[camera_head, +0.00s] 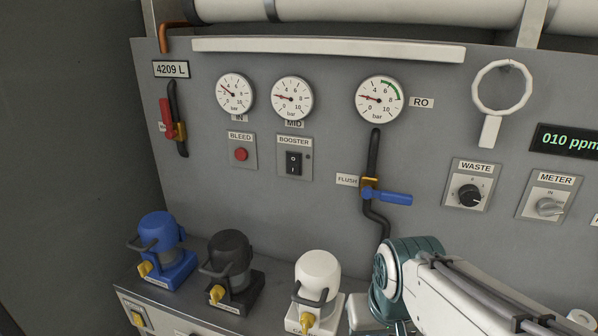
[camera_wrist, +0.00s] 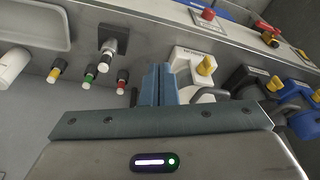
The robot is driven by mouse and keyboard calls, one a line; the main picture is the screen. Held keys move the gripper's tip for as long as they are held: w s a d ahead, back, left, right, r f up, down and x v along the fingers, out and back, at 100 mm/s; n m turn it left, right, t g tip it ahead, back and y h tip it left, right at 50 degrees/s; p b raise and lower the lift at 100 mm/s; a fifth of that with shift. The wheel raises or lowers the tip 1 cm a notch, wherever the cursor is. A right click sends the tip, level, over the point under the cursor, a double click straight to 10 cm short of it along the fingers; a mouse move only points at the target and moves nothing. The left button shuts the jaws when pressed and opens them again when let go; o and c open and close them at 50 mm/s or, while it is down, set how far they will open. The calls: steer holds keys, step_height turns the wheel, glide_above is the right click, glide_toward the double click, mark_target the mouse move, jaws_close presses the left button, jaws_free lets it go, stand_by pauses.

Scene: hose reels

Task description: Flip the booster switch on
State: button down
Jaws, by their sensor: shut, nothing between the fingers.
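The booster switch (camera_head: 293,163) is a black rocker on a light plate under the BOOSTER label, on the grey wall panel in the head view. A small dark dot, perhaps a lamp, sits to its right. Which side of the rocker is pressed in is too small to tell. My gripper (camera_wrist: 158,85) is shut and empty in the wrist view, its two blue-grey fingers together. In the head view my arm is at the lower right, low in front of the panel and well apart from the switch. The switch is not seen in the wrist view.
The red BLEED button (camera_head: 241,154) is left of the switch. A blue-handled FLUSH valve (camera_head: 388,196) and its black pipe stand to the right. Blue (camera_head: 161,245), black (camera_head: 232,265) and white (camera_head: 318,280) canisters stand on the ledge below. The wall around the switch is clear.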

steer(key=w+r+n+t+b, duration=0.25)
steer(key=w+n+t, duration=0.55)
steer(key=w, duration=0.8)
steer(key=w+a+r+n+t+y, duration=0.4)
steer(key=w+a+r+n+y, duration=0.2)
steer(key=n, duration=0.7)
steer(key=w+a+r, duration=0.1)
steer(key=w+a, duration=0.1)
steer(key=a, duration=0.1)
steer(key=shift+w+r+n+t+y, duration=0.25)
steer(key=shift+r+n+t+y, duration=0.05)
steer(key=shift+r+n+t, duration=0.1)
steer(key=p, duration=0.1)
glide_toward(289, 172)
steer(key=w+a, duration=0.1)
steer(key=a, duration=0.3)
steer(key=shift+w+d+f+p, duration=0.1)
steer(key=shift+w+d+p, duration=0.15)
steer(key=shift+w, duration=0.5)
steer(key=shift+w+d+f+p, duration=0.1)
steer(key=shift+w+d+p, duration=0.2)
steer(key=shift+w, duration=0.45)
steer(key=shift+w+d+p, duration=0.25)
steer(key=shift+w, duration=0.5)
steer(key=shift+f, duration=0.1)
